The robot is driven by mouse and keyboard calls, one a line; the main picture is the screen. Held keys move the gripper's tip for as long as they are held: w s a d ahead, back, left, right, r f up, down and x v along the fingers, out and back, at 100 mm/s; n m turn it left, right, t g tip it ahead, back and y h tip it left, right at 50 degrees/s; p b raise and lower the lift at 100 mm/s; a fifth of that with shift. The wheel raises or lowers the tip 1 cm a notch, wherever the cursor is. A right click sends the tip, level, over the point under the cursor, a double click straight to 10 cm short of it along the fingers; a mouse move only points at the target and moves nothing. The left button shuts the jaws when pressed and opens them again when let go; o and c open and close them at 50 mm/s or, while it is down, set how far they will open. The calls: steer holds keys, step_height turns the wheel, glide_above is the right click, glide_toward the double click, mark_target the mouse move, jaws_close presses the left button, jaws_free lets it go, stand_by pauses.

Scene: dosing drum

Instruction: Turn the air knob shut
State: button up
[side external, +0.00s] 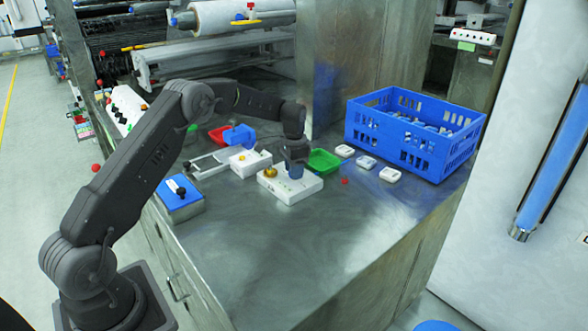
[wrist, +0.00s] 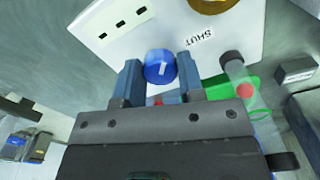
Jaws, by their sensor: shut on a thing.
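The blue knob (wrist: 159,66) sits on a white box (side external: 303,186) and bears a short white mark. The word SHUT (wrist: 198,39) is printed on the box's face, up and to the right of the knob in the wrist view. The mark does not point at the word there. My gripper (wrist: 159,78) is shut on the blue knob, one finger on each side. In the side external view my gripper (side external: 295,170) comes down on the box from above and hides the knob. A brass knob (side external: 270,172) stands on the same box and shows at the top of the wrist view (wrist: 212,3).
A green tray (side external: 323,162) stands close behind the box. Small white blocks (side external: 390,174) and a red piece (side external: 344,181) lie to its right. A blue crate (side external: 437,169) stands farther right. Another white box (side external: 250,163) is at left. The bench's front is clear.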

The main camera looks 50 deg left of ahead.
steer(key=m, duration=0.4)
steer(key=shift+r, duration=0.1)
steer(key=shift+m, duration=2.1)
steer(key=o, duration=0.9)
step_height(320, 180, up, 14)
steer(key=shift+f, duration=0.1)
